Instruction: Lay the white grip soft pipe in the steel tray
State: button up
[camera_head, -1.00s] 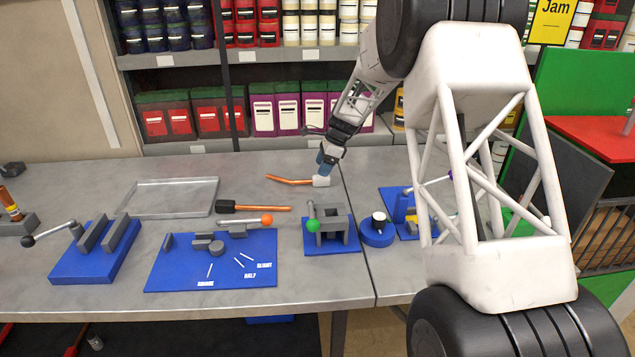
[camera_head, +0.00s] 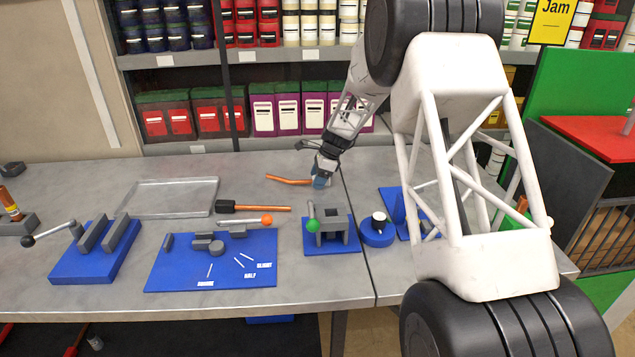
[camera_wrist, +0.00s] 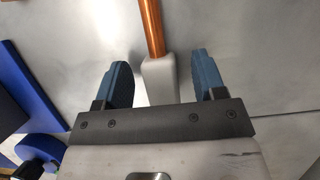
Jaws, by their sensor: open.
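The white grip soft pipe is a copper-orange pipe (camera_head: 288,180) with a pale block-shaped grip at its right end, lying on the table right of centre. In the wrist view, the white grip (camera_wrist: 160,80) lies between the two blue fingertips with space on both sides, and the copper pipe runs upward from it. My gripper (camera_head: 320,180) is open, down at the grip, and mostly hides it in the head view; it also shows in the wrist view (camera_wrist: 162,72). The steel tray (camera_head: 168,198) is shallow, empty and flat on the table to the left.
A second copper pipe with a black grip (camera_head: 226,207) lies between the tray and the white grip pipe. Blue-based fixtures with an orange-knob lever (camera_head: 266,220) and a green-knob lever (camera_head: 312,226) stand in front. Shelves of jars line the back.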

dwell(0.5)
grip_shut()
jog(key=shift+r, duration=0.1)
jog(key=shift+r, duration=0.8)
notch_tip(320, 180, up, 2)
jog(key=shift+r, duration=0.1)
jog(key=s, duration=0.5)
jog(key=s+d, duration=0.1)
jog(key=s, duration=0.4)
jog(key=s+r, duration=0.1)
jog(key=s, duration=0.5)
jog(key=shift+d, duration=0.25)
jog(key=shift+w+r, duration=0.1)
jog(key=shift+w, duration=0.05)
